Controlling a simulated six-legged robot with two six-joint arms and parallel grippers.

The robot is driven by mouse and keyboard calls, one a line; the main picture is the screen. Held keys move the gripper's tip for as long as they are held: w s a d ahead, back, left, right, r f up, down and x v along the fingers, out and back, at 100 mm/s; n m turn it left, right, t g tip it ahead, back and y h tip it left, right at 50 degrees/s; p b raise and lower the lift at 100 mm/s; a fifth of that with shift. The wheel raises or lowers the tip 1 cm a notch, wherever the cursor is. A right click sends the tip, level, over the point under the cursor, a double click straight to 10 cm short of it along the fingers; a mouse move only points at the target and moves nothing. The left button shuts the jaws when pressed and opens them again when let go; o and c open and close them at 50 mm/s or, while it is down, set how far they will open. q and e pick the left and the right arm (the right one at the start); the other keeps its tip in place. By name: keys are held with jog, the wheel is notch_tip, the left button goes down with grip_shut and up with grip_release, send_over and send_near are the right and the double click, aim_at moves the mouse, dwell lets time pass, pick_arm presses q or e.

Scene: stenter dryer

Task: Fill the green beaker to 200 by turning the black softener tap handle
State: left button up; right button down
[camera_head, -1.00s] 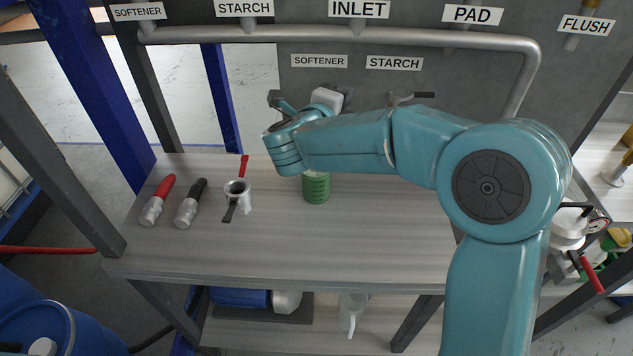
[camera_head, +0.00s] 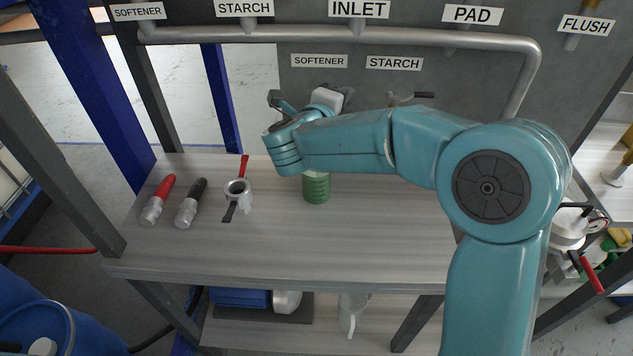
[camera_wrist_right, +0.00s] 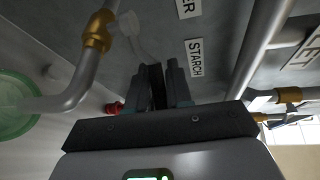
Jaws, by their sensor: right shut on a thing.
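The green beaker (camera_head: 316,188) stands upright on the table, its top partly hidden by my right arm. In the right wrist view the beaker (camera_wrist_right: 14,108) shows at the left edge, with the bent end of a metal spout (camera_wrist_right: 62,100) over it. I cannot read its level or see any flow. My right gripper (camera_wrist_right: 164,80) is shut on the black tap handle (camera_wrist_right: 158,84), near the STARCH and partly cut-off SOFTENER labels. In the head view the fingers are mostly hidden behind my wrist. My left gripper is not in view.
Another tap with a dark handle (camera_head: 424,95) sits under STARCH. A grey pipe (camera_head: 340,37) crosses the panel. The table front is clear.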

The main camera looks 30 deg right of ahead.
jog(key=n+t+y+b, duration=0.1)
jog(key=w+d+n+t+y+b, duration=0.1)
jog(key=n+t+y+b, duration=0.1)
jog(key=n+t+y, duration=0.1)
jog(key=shift+w+d+r, duration=0.1)
jog(key=shift+w+d, duration=0.05)
jog(key=shift+d, duration=0.15)
jog(key=n+y+b, duration=0.1)
jog(key=w+n+t+y+b, duration=0.1)
jog(key=y+b, duration=0.1)
jog(key=d+n+t+y+b, duration=0.1)
jog(key=n+y+b, duration=0.1)
jog(key=shift+w, duration=0.4)
